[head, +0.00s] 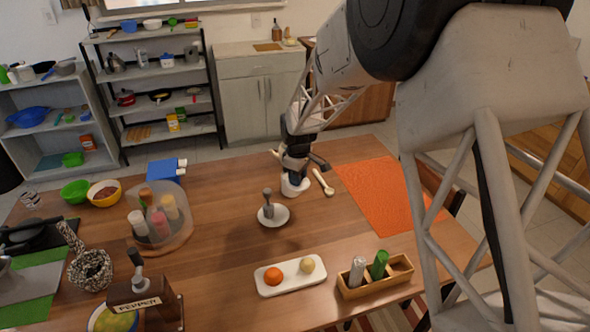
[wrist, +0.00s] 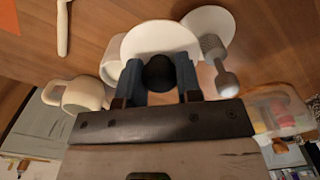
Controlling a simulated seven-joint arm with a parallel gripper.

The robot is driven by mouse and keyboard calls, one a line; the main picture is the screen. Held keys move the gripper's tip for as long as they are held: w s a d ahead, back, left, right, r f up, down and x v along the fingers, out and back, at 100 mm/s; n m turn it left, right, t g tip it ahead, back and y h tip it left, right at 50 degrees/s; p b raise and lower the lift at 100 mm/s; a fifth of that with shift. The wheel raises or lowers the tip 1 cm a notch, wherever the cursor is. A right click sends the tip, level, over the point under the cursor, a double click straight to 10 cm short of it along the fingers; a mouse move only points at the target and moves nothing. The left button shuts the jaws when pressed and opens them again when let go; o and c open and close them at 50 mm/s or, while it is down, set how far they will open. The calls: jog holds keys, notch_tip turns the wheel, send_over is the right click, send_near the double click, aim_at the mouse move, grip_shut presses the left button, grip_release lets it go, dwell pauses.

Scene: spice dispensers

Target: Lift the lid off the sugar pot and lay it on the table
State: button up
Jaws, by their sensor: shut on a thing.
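My gripper (wrist: 160,85) points down over the middle of the table and is shut on the black knob (wrist: 159,70) of a round white lid (wrist: 158,36). In the head view my gripper (head: 296,167) is directly above the white sugar pot (head: 294,188). In the wrist view a part of a white body (wrist: 110,70) shows at the lid's left edge; most of the pot is hidden under the lid. I cannot tell whether the lid still touches the pot.
A pale spoon (head: 323,182) lies to the right, before an orange mat (head: 388,192). A white mug (wrist: 82,95) shows in the wrist view. Bare table lies in front of the pot.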

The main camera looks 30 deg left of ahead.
jog(key=shift+s+d+r, duration=0.15)
jog(key=shift+s+d, duration=0.75)
jog(key=shift+s, duration=0.15)
jog(key=shift+s+d+r, duration=0.15)
jog(key=shift+s+d, duration=0.7)
jog(key=shift+s, duration=0.2)
jog(key=s+d+f+m, duration=0.1)
jog(key=s+d+f, duration=0.1)
jog(key=d, duration=0.2)
jog(key=s+d+f+m, duration=0.2)
jog(key=s+d, duration=0.1)
jog(key=d, duration=0.2)
jog(key=s+d+f+m, duration=0.1)
jog(key=s+d+f, duration=0.2)
jog(key=d, duration=0.2)
jog(key=shift+d+m, duration=0.2)
jog(key=shift+m, duration=0.1)
jog(key=w+a, duration=0.3)
jog(key=w, duration=0.1)
jog(key=w+a+f, duration=0.1)
jog(key=w+a, duration=0.2)
jog(key=w, duration=0.2)
jog(key=w+a, duration=0.3)
jog(key=w, duration=0.1)
jog(key=shift+w+f, duration=0.15)
jog(key=shift+f, duration=0.05)
jog(key=shift+f, duration=1.8)
